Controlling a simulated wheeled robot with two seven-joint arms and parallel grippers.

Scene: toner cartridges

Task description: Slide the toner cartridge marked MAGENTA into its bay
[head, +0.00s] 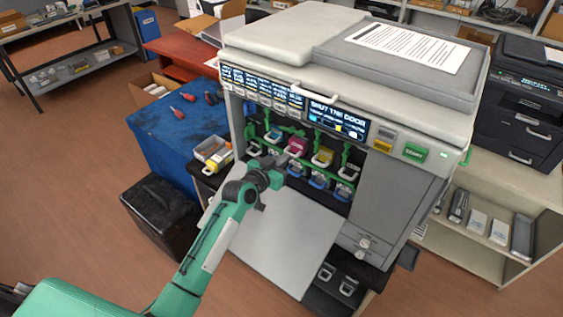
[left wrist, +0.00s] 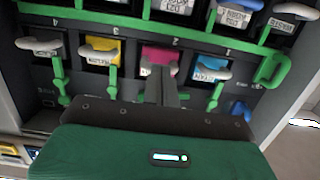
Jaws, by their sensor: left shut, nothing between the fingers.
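The magenta toner cartridge (head: 298,145) sits in a bay of the open printer, between the cyan cartridge (head: 275,135) and the yellow cartridge (head: 323,157). In the left wrist view, which is turned upside down, its magenta face (left wrist: 160,54) lies in the row between yellow (left wrist: 97,57) and cyan (left wrist: 209,67). My left gripper (head: 284,161) is directly in front of it, its fingers closed together and empty. In the left wrist view the fingers (left wrist: 168,82) reach toward the magenta handle and partly cover it. Whether they touch is unclear. My right gripper is not in view.
The printer's front door (head: 283,245) hangs open below the bays. Its display (head: 338,118) reads "SHUT THE DOOR". Green levers (head: 346,153) stand beside the cartridges, with blue-handled containers (head: 318,181) below. A blue bench (head: 175,130) with tools stands left.

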